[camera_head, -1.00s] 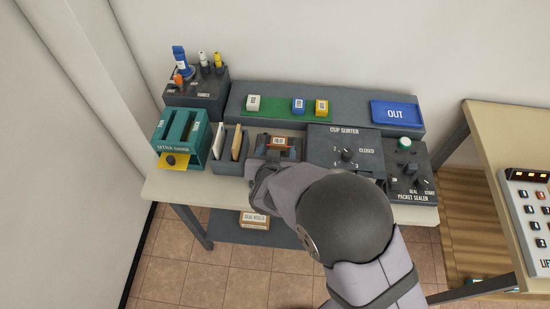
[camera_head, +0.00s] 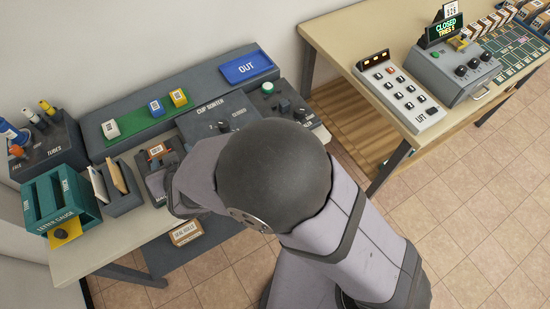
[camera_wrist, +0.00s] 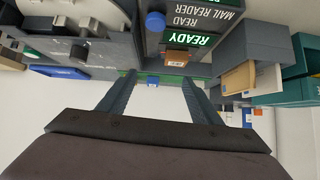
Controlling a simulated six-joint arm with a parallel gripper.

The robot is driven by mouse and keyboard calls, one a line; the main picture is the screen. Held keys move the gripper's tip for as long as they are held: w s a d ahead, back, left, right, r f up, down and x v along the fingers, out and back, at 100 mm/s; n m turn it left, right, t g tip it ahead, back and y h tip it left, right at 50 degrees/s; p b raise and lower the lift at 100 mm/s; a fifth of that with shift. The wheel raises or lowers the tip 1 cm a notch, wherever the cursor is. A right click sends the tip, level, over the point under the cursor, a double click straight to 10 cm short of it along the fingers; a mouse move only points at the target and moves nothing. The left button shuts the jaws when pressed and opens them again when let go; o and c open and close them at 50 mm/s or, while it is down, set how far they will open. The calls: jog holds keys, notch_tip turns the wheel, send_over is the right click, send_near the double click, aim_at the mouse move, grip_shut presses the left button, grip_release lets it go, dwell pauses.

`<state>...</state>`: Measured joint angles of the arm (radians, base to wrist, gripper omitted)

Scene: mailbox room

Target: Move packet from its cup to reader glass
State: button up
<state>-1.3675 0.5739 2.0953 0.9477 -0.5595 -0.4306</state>
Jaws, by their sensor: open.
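A small brown packet with a white label (camera_wrist: 178,57) lies on the mail reader (camera_wrist: 172,30), beside its green READY display, in the wrist view. In the head view the orange-brown packet (camera_head: 157,152) shows on the reader, just beyond my wrist. My gripper (camera_wrist: 159,77) is open, with nothing between its two fingers. The packet appears beyond the fingertips and apart from them. The head view hides my fingers behind my arm. I cannot make out the reader glass under the packet.
White, blue and yellow labelled blocks (camera_head: 155,107) sit on a green strip behind the reader. The cup sorter (camera_head: 215,115) and blue OUT tray (camera_head: 247,66) are to the right. An envelope holder (camera_head: 122,203) and teal gauge (camera_head: 60,200) stand left. Another table (camera_head: 345,40) is at the right.

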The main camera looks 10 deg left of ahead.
jog(key=w+d+r+m+g+h, duration=0.1)
jog(key=w+d+m+g+h, duration=0.1)
jog(key=w+d, duration=0.8)
jog(key=w+d+m+g+h, duration=0.1)
jog(key=w+d+m+h, duration=0.1)
jog(key=d, duration=1.4)
jog(key=s+d+m+g+h, duration=0.1)
jog(key=s+d, duration=0.2)
jog(key=d, duration=0.4)
jog(key=s+d+m+g+h, duration=0.1)
jog(key=s+d, duration=0.3)
jog(key=d, duration=0.4)
jog(key=s+d+r+m+g+h, duration=0.1)
jog(key=s+d, duration=0.3)
jog(key=d, duration=0.4)
jog(key=shift+d+m+g, duration=0.25)
jog(key=shift+m+g, duration=0.45)
